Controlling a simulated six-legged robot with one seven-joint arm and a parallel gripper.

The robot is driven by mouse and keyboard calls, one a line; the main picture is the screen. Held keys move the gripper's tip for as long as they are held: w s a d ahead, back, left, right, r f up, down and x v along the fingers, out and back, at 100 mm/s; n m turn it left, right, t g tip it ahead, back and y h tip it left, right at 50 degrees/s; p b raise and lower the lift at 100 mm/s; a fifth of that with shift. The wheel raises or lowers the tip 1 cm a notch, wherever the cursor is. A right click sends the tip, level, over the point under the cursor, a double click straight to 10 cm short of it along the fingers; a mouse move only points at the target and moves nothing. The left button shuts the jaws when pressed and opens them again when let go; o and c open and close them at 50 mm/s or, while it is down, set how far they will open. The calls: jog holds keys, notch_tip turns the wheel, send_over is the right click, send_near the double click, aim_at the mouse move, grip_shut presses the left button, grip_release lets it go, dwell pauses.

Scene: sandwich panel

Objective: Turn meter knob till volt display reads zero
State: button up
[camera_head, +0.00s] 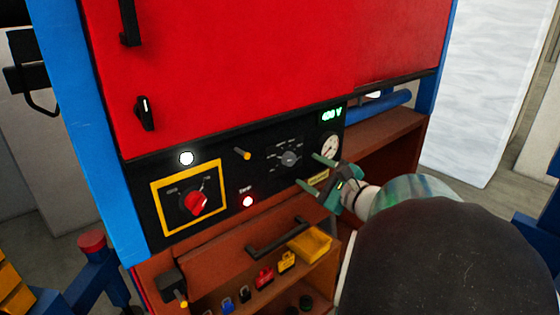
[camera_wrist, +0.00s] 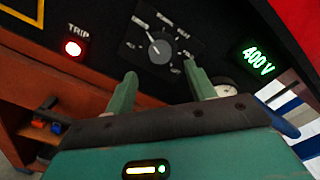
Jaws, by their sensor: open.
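The meter knob (camera_head: 289,158) is a small grey dial on the black panel, with printed positions around it. It also shows in the wrist view (camera_wrist: 159,51), just beyond my fingertips. The volt display (camera_head: 331,115) glows green and reads 400 V; it reads the same in the wrist view (camera_wrist: 258,58). My gripper (camera_head: 311,172) has green fingers, is open and empty, and points at the panel just right of and below the knob. In the wrist view the fingertips (camera_wrist: 160,75) stand apart below the knob, not around it.
A red rotary switch (camera_head: 196,203) sits in a yellow frame at left. A lit red TRIP lamp (camera_head: 248,201), a white lamp (camera_head: 186,158), a brass peg (camera_head: 242,153) and a round gauge (camera_head: 330,147) share the panel.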

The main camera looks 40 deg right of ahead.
aim_at(292, 162)
jog(key=w, duration=0.6)
jog(key=shift+w+a, duration=0.1)
jog(key=shift+w, duration=0.05)
jog(key=c, duration=1)
jog(key=shift+o, duration=0.2)
jog(key=shift+m, duration=0.4)
jog(key=m, duration=0.4)
jog(key=shift+m, duration=2)
jog(key=shift+f, duration=0.1)
